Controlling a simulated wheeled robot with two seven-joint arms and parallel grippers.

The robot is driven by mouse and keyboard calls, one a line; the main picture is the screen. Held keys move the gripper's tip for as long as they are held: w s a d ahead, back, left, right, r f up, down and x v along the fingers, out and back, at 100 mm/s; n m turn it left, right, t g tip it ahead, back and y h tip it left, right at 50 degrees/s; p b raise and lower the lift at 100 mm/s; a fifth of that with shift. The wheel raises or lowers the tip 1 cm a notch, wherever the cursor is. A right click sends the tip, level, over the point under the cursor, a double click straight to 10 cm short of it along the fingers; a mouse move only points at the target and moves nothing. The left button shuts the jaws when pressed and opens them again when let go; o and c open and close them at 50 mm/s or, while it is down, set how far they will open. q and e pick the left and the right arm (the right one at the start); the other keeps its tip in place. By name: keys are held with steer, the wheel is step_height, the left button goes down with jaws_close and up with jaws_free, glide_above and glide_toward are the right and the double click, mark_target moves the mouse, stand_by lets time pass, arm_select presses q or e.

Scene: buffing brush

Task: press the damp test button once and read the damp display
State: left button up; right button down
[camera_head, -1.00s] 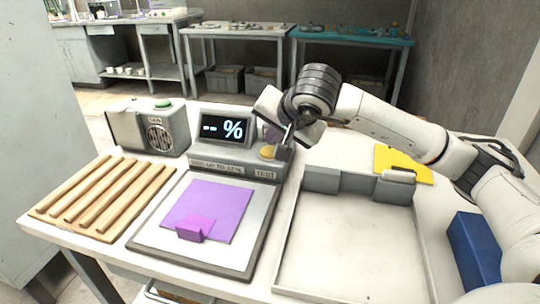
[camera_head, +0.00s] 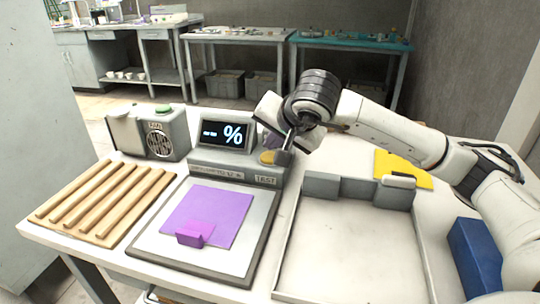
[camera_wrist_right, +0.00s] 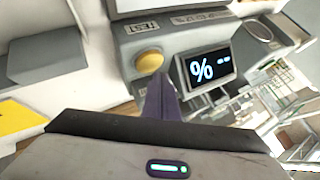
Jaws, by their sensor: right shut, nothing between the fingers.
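The damp tester is a grey unit with a round yellow test button (camera_head: 267,157) beside a TEST label. Its damp display (camera_head: 222,134) is lit and shows two dashes and a % sign. Both the button (camera_wrist_right: 149,61) and the display (camera_wrist_right: 208,67) show in the right wrist view. My right gripper (camera_head: 283,158) is shut and empty, its tips close beside the button. In the right wrist view its fingertips (camera_wrist_right: 159,82) are just below the button; I cannot tell whether they touch it. My left gripper is out of view.
A purple sheet (camera_head: 215,212) with a small purple block (camera_head: 194,234) lies on the tester's plate. A slatted wooden rack (camera_head: 100,200) and a grey device with a green button (camera_head: 163,109) are left. A shallow tray (camera_head: 350,250), yellow item (camera_head: 404,168) and blue box (camera_head: 474,255) are right.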

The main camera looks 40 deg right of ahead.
mark_target(272, 158)
steer(key=shift+f, duration=0.1)
stand_by(0.8)
steer(key=shift+f+b, duration=0.3)
steer(key=shift+b, duration=0.1)
steer(key=shift+f+b, duration=0.55)
steer(key=shift+f, duration=0.05)
stand_by(0.5)
stand_by(0.3)
steer(key=shift+r+p, duration=0.7)
steer(key=shift+r, duration=0.25)
steer(key=shift+r, duration=0.1)
step_height(272, 158, up, 5)
steer(key=p, duration=0.3)
steer(key=shift+p, duration=0.35)
